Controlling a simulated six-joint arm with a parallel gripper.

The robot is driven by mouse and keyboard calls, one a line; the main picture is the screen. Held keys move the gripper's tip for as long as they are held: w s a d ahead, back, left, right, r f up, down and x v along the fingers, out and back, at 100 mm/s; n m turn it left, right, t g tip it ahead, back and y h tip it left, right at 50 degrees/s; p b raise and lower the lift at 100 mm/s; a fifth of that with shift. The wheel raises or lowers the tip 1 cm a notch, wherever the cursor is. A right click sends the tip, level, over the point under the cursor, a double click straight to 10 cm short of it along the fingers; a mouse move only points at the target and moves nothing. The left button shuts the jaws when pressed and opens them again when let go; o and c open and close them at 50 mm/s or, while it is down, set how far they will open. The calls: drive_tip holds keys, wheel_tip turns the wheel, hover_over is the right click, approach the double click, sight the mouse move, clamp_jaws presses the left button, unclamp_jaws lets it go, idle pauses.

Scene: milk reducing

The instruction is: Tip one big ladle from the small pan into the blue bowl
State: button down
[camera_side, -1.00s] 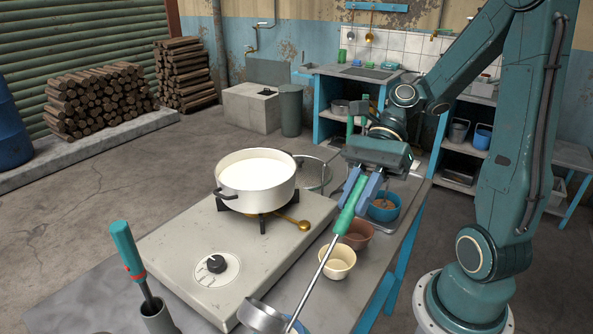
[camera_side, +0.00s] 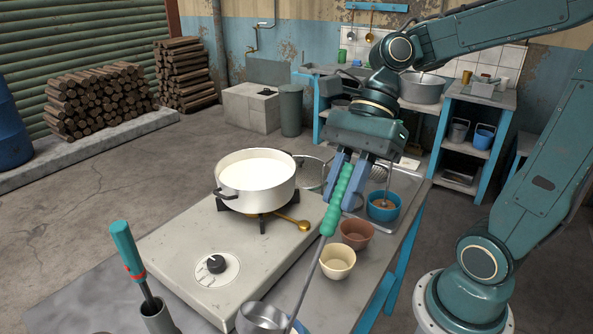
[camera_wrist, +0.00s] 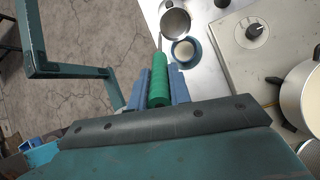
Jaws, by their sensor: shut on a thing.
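My gripper (camera_side: 342,198) is shut on the green handle of a ladle (camera_side: 341,205), which also shows in the wrist view (camera_wrist: 160,80). Its thin shaft slants down toward the front; its head cannot be made out. A small metal pan (camera_side: 262,318) stands at the front edge of the side view and shows at the top of the wrist view (camera_wrist: 176,22). A blue bowl (camera_side: 384,212) with brownish contents and a thin upright rod stands right of my gripper. In the wrist view a blue-rimmed round thing (camera_wrist: 185,52) with a pale middle lies near the metal pan.
A white pot (camera_side: 256,200) of milk stands on the grey stove (camera_side: 170,240). A cream bowl (camera_side: 338,264) and a terracotta bowl (camera_side: 356,236) stand right of it. A teal-handled tool (camera_side: 127,250) stands in a metal holder (camera_side: 157,318) at the front left.

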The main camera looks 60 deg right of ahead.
drive_tip(key=shift+a+r+h, duration=0.3)
drive_tip(key=shift+a+r, duration=0.1)
drive_tip(key=shift+a, duration=0.15)
drive_tip(key=a+r+h, duration=0.5)
drive_tip(key=a+h, duration=0.1)
drive_tip(key=a, duration=0.6)
drive_tip(key=shift+a+h, duration=0.3)
drive_tip(key=shift+a, duration=0.05)
idle(1.1)
idle(0.3)
